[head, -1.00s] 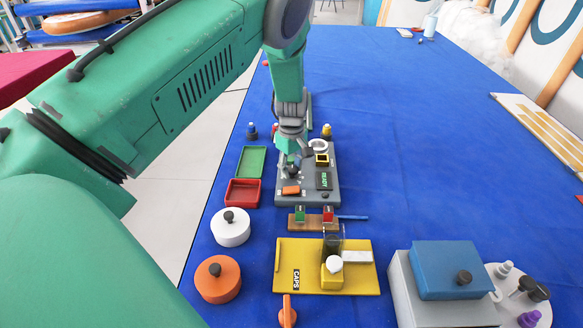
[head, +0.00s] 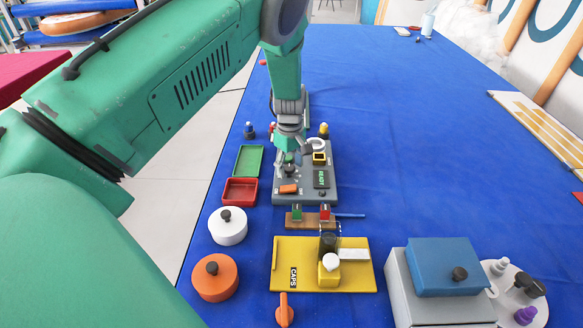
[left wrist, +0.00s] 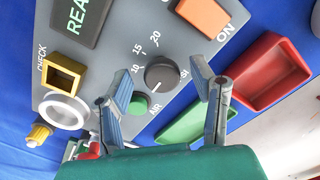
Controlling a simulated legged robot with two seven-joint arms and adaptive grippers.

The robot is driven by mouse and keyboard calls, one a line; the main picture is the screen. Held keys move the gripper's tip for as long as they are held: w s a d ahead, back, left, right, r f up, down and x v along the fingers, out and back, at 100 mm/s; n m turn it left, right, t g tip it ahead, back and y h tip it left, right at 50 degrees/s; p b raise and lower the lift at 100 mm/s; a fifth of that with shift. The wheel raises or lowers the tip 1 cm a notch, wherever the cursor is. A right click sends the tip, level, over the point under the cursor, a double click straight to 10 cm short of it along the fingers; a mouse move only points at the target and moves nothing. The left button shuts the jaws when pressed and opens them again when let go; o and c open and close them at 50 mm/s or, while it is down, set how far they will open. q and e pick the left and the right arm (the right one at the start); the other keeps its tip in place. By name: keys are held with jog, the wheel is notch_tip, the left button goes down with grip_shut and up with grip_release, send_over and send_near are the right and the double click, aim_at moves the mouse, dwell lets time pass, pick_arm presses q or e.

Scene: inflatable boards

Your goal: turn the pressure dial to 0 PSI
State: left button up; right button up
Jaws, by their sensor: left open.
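The dark grey pressure dial (left wrist: 162,73) sits on the grey panel (left wrist: 110,50), between my left gripper's fingers in the left wrist view. A small white mark shows on the dial's lower edge. The numbers 10, 15 and 20 show around it; lower numbers are not visible, and a finger covers part of that side. My left gripper (left wrist: 160,78) is open, one finger on each side of the dial; I cannot tell if either touches it. In the head view the left gripper (head: 289,160) is over the panel (head: 322,196). My right gripper is not in view.
Near the dial are a green AIR button (left wrist: 138,104), an orange ON switch (left wrist: 204,16), a yellow CHECK frame (left wrist: 64,78) and a white ring (left wrist: 62,112). Red (head: 240,192) and green (head: 248,160) trays lie left of the panel.

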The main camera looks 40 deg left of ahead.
aim_at(290, 167)
pick_arm(q)
notch_tip(290, 167, up, 11)
dwell(0.7)
jog(key=shift+w+r, duration=0.1)
